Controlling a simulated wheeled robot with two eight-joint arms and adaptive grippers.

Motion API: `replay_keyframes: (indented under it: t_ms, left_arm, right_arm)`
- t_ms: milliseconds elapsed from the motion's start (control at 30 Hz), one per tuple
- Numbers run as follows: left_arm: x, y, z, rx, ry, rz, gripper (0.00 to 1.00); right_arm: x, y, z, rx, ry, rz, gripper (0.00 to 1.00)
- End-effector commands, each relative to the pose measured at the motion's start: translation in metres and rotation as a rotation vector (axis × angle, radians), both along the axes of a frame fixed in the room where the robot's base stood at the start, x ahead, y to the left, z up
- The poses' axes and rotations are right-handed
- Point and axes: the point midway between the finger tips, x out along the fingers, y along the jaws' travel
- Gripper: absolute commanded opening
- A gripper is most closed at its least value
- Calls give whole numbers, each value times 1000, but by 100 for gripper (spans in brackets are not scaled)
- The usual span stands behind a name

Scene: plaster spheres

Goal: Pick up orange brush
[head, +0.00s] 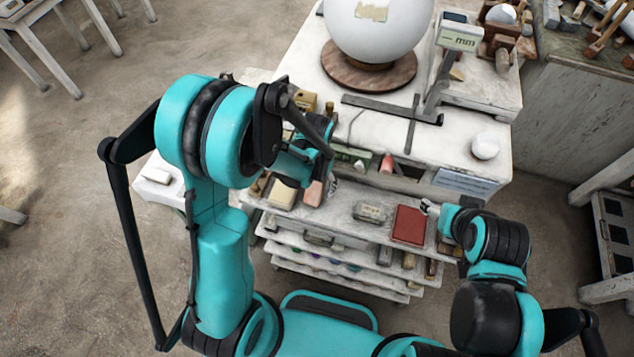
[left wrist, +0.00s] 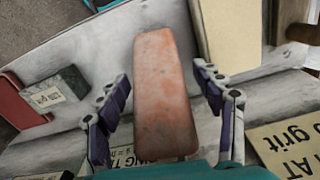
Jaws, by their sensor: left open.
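The orange brush shows in the left wrist view as a worn orange-pink block (left wrist: 165,85), lying lengthwise on a pale shelf. In the head view it is a small pinkish piece (head: 313,194), partly hidden by my left gripper (head: 327,184). My left gripper is open, and in the left wrist view its two fingers (left wrist: 158,92) stand one on each side of the brush, with gaps showing.
A cream block (head: 282,194) lies close beside the brush. A labelled grey-green box (head: 370,212) and the red box (head: 409,225) sit farther right on the pulled-out drawer. The white bench top (head: 463,150) rises behind, carrying a large plaster sphere (head: 378,28).

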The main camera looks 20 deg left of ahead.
Motion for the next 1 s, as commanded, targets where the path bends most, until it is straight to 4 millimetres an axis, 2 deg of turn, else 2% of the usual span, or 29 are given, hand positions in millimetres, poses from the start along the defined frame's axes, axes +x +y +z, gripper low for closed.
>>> replay_keyframes:
  t_ms: [67, 267, 333, 367, 767, 1000]
  left_arm:
    - [0, 0, 0, 0, 0, 0, 65]
    - [0, 0, 0, 0, 0, 0, 12]
    - [0, 0, 0, 0, 0, 0, 10]
    - [0, 0, 1, 0, 0, 0, 5]
    - [-4, 0, 9, 0, 0, 0, 5]
    - [-4, 0, 44, 0, 0, 0, 5]
  right_arm:
    - [0, 0, 0, 0, 0, 0, 63]
    - [0, 0, 0, 0, 0, 0, 63]
    - [0, 0, 0, 0, 0, 0, 63]
    - [0, 0, 0, 0, 0, 0, 63]
    - [0, 0, 2, 0, 0, 0, 63]
    - [0, 0, 9, 0, 0, 0, 63]
